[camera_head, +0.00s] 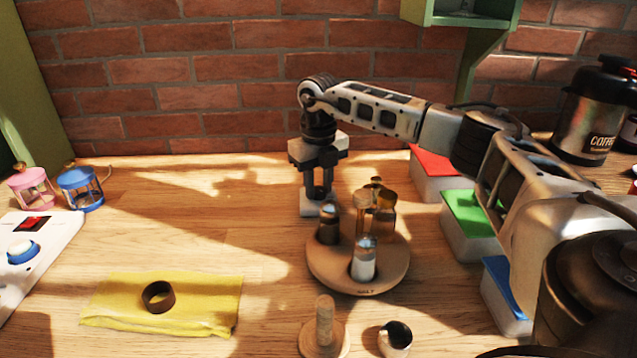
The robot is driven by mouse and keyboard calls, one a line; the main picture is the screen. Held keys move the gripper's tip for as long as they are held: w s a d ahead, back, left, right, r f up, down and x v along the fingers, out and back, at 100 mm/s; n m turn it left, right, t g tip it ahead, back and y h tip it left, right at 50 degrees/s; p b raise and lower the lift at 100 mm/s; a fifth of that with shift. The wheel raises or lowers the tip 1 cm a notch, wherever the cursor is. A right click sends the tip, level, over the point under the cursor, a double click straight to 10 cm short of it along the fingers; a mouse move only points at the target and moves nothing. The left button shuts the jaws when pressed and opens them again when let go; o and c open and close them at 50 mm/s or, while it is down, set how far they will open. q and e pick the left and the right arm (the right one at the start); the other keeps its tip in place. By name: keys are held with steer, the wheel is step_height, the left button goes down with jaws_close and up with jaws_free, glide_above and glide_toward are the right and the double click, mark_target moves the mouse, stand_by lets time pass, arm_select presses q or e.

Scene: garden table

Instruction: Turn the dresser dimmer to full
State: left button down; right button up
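A white panel (47,236) at the left edge carries a red rocker switch (33,223) and a round blue-and-white knob (22,251). This looks like the dimmer; the panel is cut off by the picture's left edge, and no setting mark can be read. My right gripper (318,190) points down in the middle of the table, behind the round spice stand and far to the right of the panel. A small white block (309,208) shows at its fingertips; whether the fingers hold it is unclear. My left gripper is out of view.
A round wooden stand (322,272) holds shakers and bottles. A yellow cloth (205,308) bears a dark ring (158,296). Pink (33,188) and blue (82,188) lanterns stand behind the panel. Red, green and blue-topped boxes line the right.

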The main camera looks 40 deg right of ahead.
mark_target(318, 189)
steer(key=c, duration=0.4)
steer(key=shift+o, duration=0.2)
steer(key=shift+r+n+p, duration=0.15)
steer(key=shift+n+p, duration=0.3)
steer(key=shift+n, duration=0.05)
steer(key=o, duration=1)
steer(key=shift+c, duration=0.2)
step_height(318, 189, up, 16)
